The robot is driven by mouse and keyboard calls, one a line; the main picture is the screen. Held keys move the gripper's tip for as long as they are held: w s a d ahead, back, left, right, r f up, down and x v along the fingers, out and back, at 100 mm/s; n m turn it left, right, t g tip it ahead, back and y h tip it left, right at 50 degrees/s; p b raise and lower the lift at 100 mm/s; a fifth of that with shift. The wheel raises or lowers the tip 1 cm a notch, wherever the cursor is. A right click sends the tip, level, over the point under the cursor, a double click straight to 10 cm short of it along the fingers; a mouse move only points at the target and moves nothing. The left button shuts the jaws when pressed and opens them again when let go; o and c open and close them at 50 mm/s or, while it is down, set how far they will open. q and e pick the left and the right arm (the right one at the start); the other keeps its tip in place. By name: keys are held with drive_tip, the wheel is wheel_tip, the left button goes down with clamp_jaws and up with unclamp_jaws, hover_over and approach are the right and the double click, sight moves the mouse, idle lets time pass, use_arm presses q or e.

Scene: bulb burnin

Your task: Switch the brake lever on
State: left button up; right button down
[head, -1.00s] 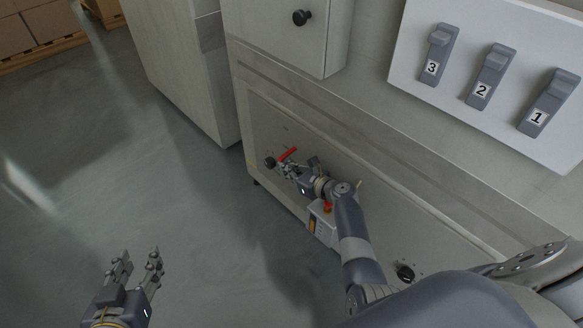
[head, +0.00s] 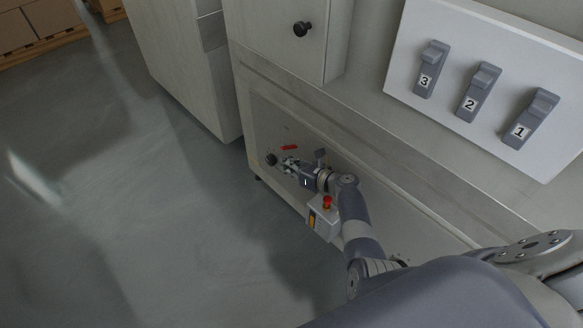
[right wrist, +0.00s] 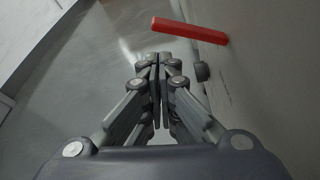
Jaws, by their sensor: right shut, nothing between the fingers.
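The brake lever appears to be the red bar (head: 289,147) on the low front panel of the cabinet. In the right wrist view the red lever (right wrist: 188,29) sticks out from the panel, above and beyond my fingertips. My right gripper (head: 284,162) is just below the lever in the head view, close to the panel. In the right wrist view its fingers (right wrist: 158,62) are together and empty, with a visible gap to the lever. My left gripper is out of view.
A black knob (head: 270,159) is on the panel beside my right gripper. A small box with a red button (head: 327,203) is beside my right arm. Numbered grey switches (head: 475,92) stand on a white board above. Open floor (head: 120,220) lies left.

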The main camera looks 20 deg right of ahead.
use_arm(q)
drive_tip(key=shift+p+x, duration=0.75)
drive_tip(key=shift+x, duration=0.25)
use_arm(e)
drive_tip(key=shift+r, duration=0.75)
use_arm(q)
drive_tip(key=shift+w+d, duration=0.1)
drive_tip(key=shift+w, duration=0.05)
use_arm(e)
drive_tip(key=shift+s, duration=0.1)
drive_tip(key=v, duration=1.2)
drive_tip(key=shift+a+f, duration=0.1)
